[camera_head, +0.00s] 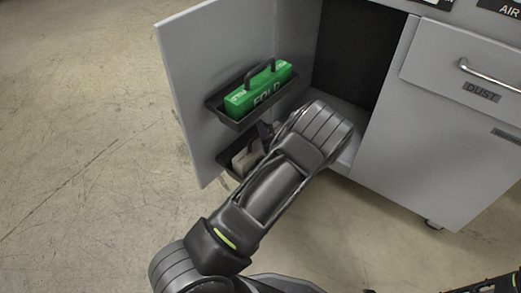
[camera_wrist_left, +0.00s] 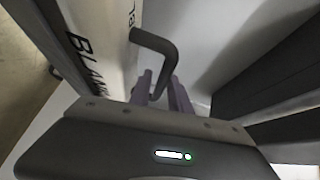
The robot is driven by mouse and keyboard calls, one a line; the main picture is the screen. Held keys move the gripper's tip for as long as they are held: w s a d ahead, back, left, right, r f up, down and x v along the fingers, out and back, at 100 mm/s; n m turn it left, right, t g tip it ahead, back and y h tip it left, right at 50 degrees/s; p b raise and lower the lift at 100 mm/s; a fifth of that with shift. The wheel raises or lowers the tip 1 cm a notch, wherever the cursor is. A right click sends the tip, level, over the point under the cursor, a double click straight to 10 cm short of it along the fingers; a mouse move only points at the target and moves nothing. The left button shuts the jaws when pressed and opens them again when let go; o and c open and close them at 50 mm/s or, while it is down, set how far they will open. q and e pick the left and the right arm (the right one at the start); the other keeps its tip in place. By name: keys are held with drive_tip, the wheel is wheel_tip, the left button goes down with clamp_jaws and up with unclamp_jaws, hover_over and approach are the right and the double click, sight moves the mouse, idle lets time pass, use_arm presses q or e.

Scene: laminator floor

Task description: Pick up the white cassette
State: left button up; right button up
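The white cassette (camera_head: 243,160) sits in the lower black door bin, mostly hidden behind my left arm in the head view. In the left wrist view the white cassette (camera_wrist_left: 101,40) shows dark lettering, partly cut off, and a bent dark handle (camera_wrist_left: 158,48). My left gripper (camera_head: 266,131) is at the lower bin. In the left wrist view the fingers of the left gripper (camera_wrist_left: 160,80) stand on either side of the handle's lower end, close together. I cannot tell whether they press on it. My right gripper is not clearly in view.
The open grey cabinet door (camera_head: 200,65) stands at the left. A drawer (camera_head: 455,66) with a metal handle is at the right. The floor at left is clear.

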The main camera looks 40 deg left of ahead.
use_arm(q)
drive_tip(key=x, duration=0.3)
drive_tip(key=shift+w+a+b, duration=0.1)
drive_tip(key=shift+a+b, duration=0.05)
drive_tip(key=shift+b, duration=0.25)
drive_tip(key=shift+c, duration=0.5)
clamp_jaws()
idle(0.9)
